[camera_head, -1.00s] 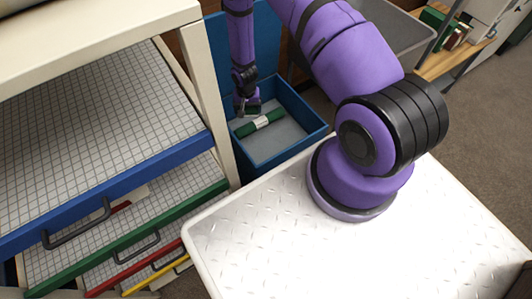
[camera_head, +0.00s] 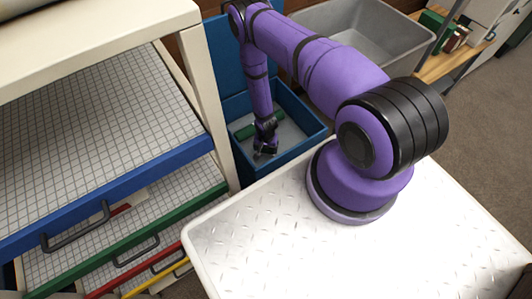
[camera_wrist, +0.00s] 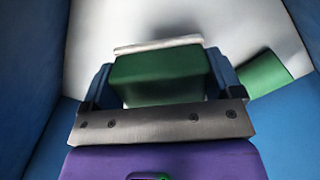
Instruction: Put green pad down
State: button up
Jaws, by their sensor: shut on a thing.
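The green pad (camera_wrist: 160,80) is a green block with a pale strip along its far edge. In the wrist view it sits between the two blue fingers of my gripper (camera_wrist: 160,75), which is shut on it. In the head view my gripper (camera_head: 264,150) points down inside the blue box (camera_head: 290,153), near its front wall. The pad is too small and dark there to make out clearly. I cannot tell whether its underside touches the box floor.
A green roll with a pale band lies in the box (camera_head: 246,132), partly hidden by my arm; its green end shows in the wrist view (camera_wrist: 264,74). A shelf unit with drawers (camera_head: 105,190) stands left. A grey bin (camera_head: 390,38) stands behind.

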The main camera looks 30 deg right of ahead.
aim_at(266, 152)
jog(key=shift+f, duration=2.15)
jog(key=shift+f, duration=0.1)
jog(key=o, duration=1)
